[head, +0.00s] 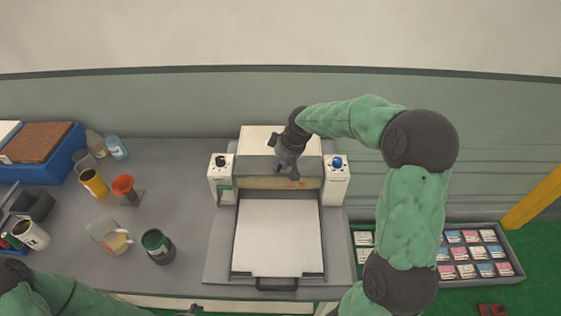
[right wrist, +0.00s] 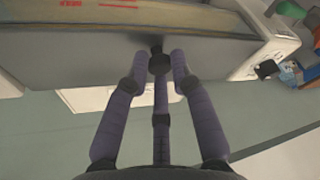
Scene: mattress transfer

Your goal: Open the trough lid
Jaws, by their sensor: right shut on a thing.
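The trough lid (head: 308,166) is a grey panel between the two white end posts of the machine at the back of the table. My right gripper (head: 286,170) reaches down to its front from above. In the right wrist view, my right gripper (right wrist: 159,62) is shut on a small black knob (right wrist: 158,64) on the lid's grey face (right wrist: 90,50). A yellowish strip with red marks (right wrist: 100,12) runs beside that face. How far the lid is tilted is hard to tell. Of my left gripper, only a dark tip (head: 194,309) shows at the bottom edge.
A white flat bed (head: 278,238) with a black front handle (head: 276,284) lies before the trough. Cups and bottles, including a dark green can (head: 157,246), stand on the left of the table. A compartment tray (head: 480,270) with small packs is at right.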

